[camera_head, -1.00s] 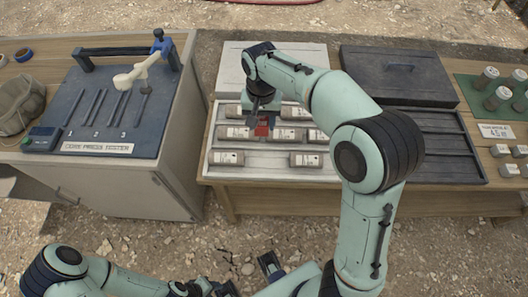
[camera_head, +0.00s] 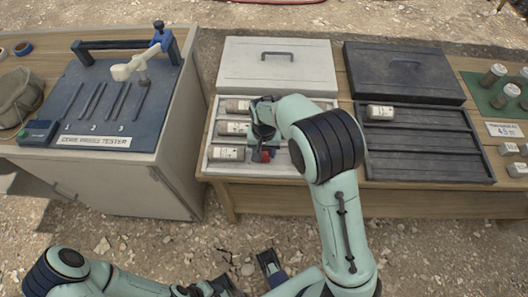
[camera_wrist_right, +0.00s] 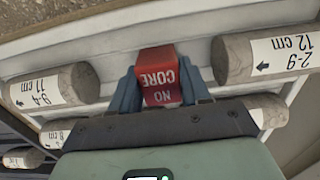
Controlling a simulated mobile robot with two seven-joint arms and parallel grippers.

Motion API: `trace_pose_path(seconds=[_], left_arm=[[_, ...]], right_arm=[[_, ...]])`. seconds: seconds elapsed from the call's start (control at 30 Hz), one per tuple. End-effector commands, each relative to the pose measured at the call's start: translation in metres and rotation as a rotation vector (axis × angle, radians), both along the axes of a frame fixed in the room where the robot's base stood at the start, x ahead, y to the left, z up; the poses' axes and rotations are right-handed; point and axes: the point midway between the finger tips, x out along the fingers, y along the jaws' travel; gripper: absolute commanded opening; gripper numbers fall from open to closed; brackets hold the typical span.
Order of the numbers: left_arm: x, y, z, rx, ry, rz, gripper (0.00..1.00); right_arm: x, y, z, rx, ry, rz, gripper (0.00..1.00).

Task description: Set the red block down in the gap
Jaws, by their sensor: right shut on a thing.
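The red block (camera_head: 263,156), lettered "NO CORE" in the right wrist view (camera_wrist_right: 160,75), is between the fingers of my right gripper (camera_head: 262,153). That gripper is shut on it. The block is at the front row of the white core tray (camera_head: 255,171). In the right wrist view it is in the gap between a core marked 9-4, 11 cm (camera_wrist_right: 50,87) and a core marked 2-9, 12 cm (camera_wrist_right: 265,54), apart from both. I cannot tell whether it touches the tray floor. My left gripper (camera_head: 248,275) is low at the bottom, open and empty.
More cores (camera_head: 233,128) lie in the tray's rows; my right arm hides its right side. A dark tray (camera_head: 425,150) with one visible core (camera_head: 380,112) is to the right. The white lid (camera_head: 275,75) lies behind. A press tester (camera_head: 110,100) stands left.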

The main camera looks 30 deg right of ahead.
Motion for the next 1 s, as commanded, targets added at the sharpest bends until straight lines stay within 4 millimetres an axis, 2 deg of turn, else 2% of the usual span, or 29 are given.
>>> trace_pose_path(seconds=[0.07, 0.4, 0.43, 0.5, 0.83, 1.0], left_arm=[[0.0, 0.0, -0.002, -0.001, -0.001, 0.0, 0.43], [0.0, 0.0, -0.002, 0.0, -0.003, 0.0, 0.43], [0.001, 0.0, -0.002, 0.0, -0.004, 0.0, 0.43], [0.001, 0.0, -0.002, 0.0, -0.003, 0.0, 0.43], [0.001, 0.0, -0.001, 0.0, -0.003, 0.0, 0.43], [0.0, 0.0, 0.003, 0.0, 0.001, 0.0, 0.43]], right_arm=[[0.0, 0.0, -0.008, 0.001, 0.001, -0.001, 0.17], [0.0, 0.0, -0.01, 0.001, -0.001, 0.0, 0.17], [0.0, 0.0, -0.011, 0.001, -0.001, 0.0, 0.5], [0.0, 0.0, -0.01, 0.0, -0.001, 0.0, 0.72], [0.0, 0.0, -0.007, 0.001, -0.002, 0.0, 0.72], [0.001, 0.0, 0.013, 0.002, -0.005, 0.002, 0.72]])
